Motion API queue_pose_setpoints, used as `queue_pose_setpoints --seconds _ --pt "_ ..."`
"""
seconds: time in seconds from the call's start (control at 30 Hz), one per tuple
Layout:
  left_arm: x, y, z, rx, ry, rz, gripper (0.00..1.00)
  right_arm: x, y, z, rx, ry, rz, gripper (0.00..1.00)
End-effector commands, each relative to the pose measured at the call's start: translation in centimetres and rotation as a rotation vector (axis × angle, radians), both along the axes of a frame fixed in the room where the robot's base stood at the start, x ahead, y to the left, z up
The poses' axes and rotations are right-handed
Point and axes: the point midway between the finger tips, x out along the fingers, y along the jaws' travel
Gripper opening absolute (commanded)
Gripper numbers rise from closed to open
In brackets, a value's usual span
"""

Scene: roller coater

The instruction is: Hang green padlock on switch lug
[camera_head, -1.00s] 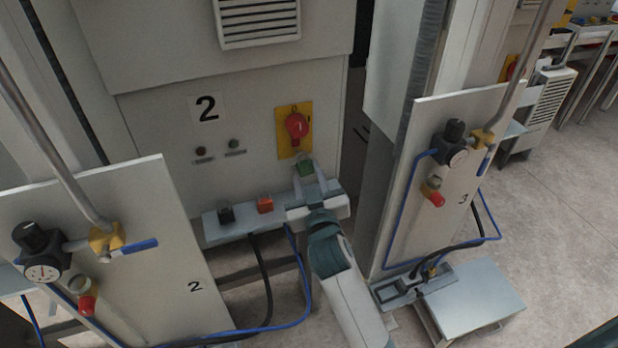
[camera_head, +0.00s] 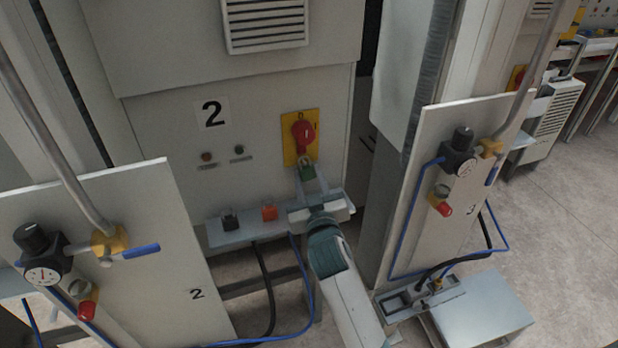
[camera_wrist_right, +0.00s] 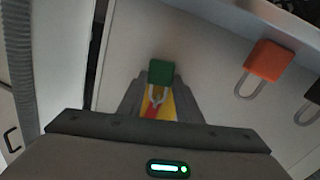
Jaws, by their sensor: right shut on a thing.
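My right gripper (camera_head: 308,183) is shut on the green padlock (camera_head: 307,172), just below the red rotary switch (camera_head: 303,134) on its yellow plate (camera_head: 289,150). The padlock is upright with its shackle at the top, close to the lower end of the switch handle. I cannot tell whether the shackle touches or goes around the lug. In the right wrist view the green padlock body (camera_wrist_right: 161,72) sits between the fingertips, its shackle in front of the yellow and red of the switch. My left gripper is not in view.
A shelf (camera_head: 248,229) below the switch holds an orange padlock (camera_head: 269,211) and a black padlock (camera_head: 230,219). White panels with gauges and blue-handled valves stand at left (camera_head: 120,270) and right (camera_head: 440,150). Hoses hang below the shelf.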

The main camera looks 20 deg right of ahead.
Motion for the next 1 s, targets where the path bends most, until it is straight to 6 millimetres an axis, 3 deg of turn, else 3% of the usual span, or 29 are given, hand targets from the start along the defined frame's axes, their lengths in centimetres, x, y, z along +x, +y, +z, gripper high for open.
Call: queue_pose_setpoints --seconds 0.4,0.43,0.5,1.0 --pt "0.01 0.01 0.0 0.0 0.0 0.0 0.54 0.0 0.01 0.05 0.0 -0.001 0.0 0.07" --pt "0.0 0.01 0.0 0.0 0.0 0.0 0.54 0.0 0.01 0.05 0.0 -0.001 0.0 0.36" --pt "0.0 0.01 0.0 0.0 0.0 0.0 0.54 -0.01 0.01 0.04 0.0 -0.001 0.0 0.53" --pt "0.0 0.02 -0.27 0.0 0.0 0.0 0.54 -0.67 0.11 -0.13 0.0 0.001 0.001 0.53"
